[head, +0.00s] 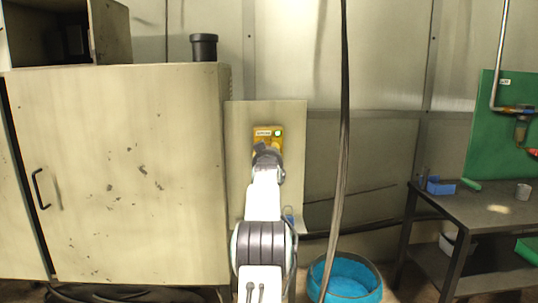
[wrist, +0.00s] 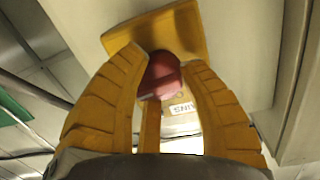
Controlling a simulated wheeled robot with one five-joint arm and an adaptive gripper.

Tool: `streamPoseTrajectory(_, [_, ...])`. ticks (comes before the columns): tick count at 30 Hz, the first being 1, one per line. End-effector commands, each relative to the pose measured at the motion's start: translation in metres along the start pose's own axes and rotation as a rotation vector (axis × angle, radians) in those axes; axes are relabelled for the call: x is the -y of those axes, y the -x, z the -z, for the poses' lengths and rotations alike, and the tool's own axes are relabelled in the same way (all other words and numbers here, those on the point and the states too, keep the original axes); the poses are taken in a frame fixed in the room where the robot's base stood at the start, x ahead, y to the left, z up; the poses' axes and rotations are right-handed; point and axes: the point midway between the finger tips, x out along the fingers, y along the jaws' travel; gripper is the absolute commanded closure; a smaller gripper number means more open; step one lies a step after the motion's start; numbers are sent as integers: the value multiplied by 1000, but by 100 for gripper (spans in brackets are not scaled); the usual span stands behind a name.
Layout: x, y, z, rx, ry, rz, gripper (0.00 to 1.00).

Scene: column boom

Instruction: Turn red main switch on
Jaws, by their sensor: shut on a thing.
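The yellow switch plate (head: 262,129) is on a pale upright panel straight ahead in the head view. It has a small label and a bright green spot (head: 279,133) at its upper right. My gripper (head: 267,150) is in front of the plate and hides the switch there. In the wrist view the red main switch (wrist: 160,77) sits between the yellow fingers of my gripper (wrist: 164,70), which are shut on it. Part of the yellow plate (wrist: 183,28) shows behind it. A label with partly hidden lettering (wrist: 183,110) is seen between the fingers. The switch's exact angle is unclear.
A large scuffed beige cabinet (head: 120,170) stands close on the left, with a black cylinder (head: 204,47) on top. A dark cable (head: 343,130) hangs right of the panel. A blue-filled tub (head: 345,280) is on the floor, and a dark workbench (head: 485,207) stands right.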

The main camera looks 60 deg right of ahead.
Motion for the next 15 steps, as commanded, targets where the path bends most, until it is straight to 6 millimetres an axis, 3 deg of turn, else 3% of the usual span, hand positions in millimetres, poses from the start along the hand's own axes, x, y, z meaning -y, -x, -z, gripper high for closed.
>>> streamPoseTrajectory(8, [2, -1, -3, 6, 0, 2, 94])
streamPoseTrajectory(9, [2, -1, -3, 6, 0, 2, 60])
streamPoseTrajectory(15, [2, 0, -2, 4, 1, 2, 43])
